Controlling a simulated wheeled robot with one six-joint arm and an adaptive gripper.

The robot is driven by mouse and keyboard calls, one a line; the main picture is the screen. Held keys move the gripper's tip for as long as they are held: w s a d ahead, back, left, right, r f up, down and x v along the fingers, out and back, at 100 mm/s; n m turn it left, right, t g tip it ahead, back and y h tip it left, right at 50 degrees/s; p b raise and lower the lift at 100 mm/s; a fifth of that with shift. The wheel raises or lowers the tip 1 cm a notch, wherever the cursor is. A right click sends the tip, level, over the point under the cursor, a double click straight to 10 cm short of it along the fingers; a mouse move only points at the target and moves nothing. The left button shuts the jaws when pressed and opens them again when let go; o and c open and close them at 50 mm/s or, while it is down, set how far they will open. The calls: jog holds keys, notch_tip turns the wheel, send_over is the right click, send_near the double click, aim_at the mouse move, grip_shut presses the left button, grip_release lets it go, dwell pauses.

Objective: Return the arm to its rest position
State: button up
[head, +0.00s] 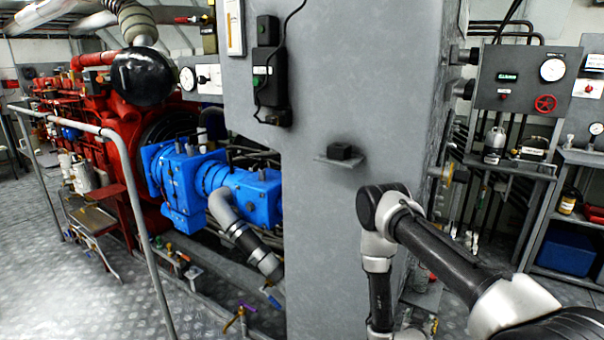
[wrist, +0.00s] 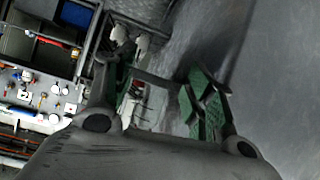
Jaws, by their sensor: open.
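My arm (head: 425,240) reaches in from the lower right in the head view. It bends at a joint in front of the grey cabinet, and its far links run down past the bottom edge. My gripper is out of sight there. In the wrist view my gripper (wrist: 162,85) is open, with green pads on the two spread fingers. Nothing is held between them.
A large grey cabinet (head: 340,90) stands close behind my arm, with a small dark box (head: 341,152) on its ledge. A blue pump (head: 205,185) and red engine (head: 110,125) are left. Right are a gauge panel (head: 525,85) and blue bin (head: 566,250).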

jog(key=s+a+f+n+g+y, duration=0.1)
jog(key=s+a+f+g+y, duration=0.25)
jog(key=s+a+g, duration=0.3)
jog(key=s+a+r+n+g+y, duration=0.2)
jog(key=a+r+g+y, duration=0.15)
jog(key=r, duration=0.95)
jog(key=s+d+r+n+t, duration=0.1)
jog(key=s+r, duration=0.5)
jog(key=r, duration=0.9)
jog(key=s+d+r+t, duration=0.1)
jog(key=s+d+r, duration=0.2)
jog(key=r, duration=1.2)
jog(key=s+d+r+n+t, duration=0.1)
jog(key=s+d+r+t, duration=0.1)
jog(key=s+r, duration=0.7)
notch_tip(320, 180, up, 6)
jog(key=shift+r+n+h, duration=0.1)
jog(key=shift+n+h, duration=0.2)
